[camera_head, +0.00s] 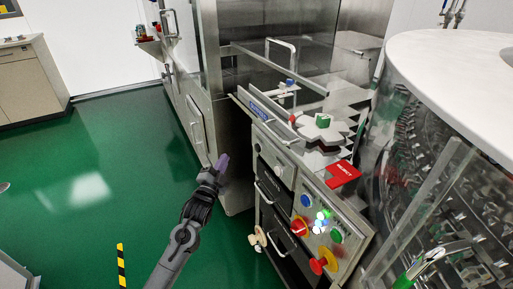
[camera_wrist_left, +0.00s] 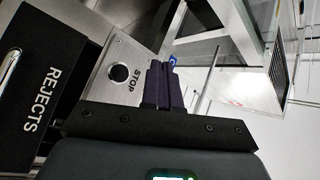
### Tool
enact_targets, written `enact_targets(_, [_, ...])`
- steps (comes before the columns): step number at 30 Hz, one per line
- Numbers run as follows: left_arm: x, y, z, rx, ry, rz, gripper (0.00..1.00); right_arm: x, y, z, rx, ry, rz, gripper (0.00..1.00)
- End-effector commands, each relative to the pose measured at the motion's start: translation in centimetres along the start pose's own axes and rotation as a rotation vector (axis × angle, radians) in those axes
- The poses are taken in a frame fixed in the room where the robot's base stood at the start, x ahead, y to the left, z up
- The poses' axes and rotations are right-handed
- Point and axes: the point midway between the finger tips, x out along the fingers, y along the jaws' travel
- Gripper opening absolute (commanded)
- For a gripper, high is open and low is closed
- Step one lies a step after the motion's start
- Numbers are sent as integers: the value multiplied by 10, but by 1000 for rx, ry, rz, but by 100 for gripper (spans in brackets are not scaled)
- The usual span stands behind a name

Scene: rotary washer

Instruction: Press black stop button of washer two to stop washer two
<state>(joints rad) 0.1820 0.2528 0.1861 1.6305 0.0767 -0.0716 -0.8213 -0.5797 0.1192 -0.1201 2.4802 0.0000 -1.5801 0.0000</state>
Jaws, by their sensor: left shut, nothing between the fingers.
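In the left wrist view, a round black button (camera_wrist_left: 119,73) sits on a brushed-metal panel (camera_wrist_left: 133,55) beside the word STOP. My left gripper (camera_wrist_left: 164,68) is shut and empty, its dark fingers to the right of the button and label in that view. Contact with the panel is not visible. In the head view my left gripper (camera_head: 222,162) has purplish fingertips and is left of the machine's control front (camera_head: 335,215). The stop button is too small to make out clearly there. My right gripper is not in view.
A black REJECTS drawer (camera_wrist_left: 40,90) lies beside the stop panel. The control front carries a blue button (camera_head: 306,201), a red knob (camera_head: 299,226) and a red-and-yellow emergency knob (camera_head: 318,266). A red REJECT tray (camera_head: 343,173) sits above. Green floor (camera_head: 90,160) is open at left.

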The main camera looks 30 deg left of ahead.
Motion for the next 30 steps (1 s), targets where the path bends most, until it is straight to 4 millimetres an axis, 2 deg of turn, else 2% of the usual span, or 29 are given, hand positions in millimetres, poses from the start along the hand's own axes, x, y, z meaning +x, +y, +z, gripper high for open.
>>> enact_targets(14, [6, 6, -4, -3, 1, -1, 0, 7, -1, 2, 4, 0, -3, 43])
enact_targets(27, [40, 34, -28, -3, 1, 0, 0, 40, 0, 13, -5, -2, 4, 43])
enact_targets(30, [48, 36, -35, -2, 0, 1, 0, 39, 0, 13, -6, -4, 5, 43])
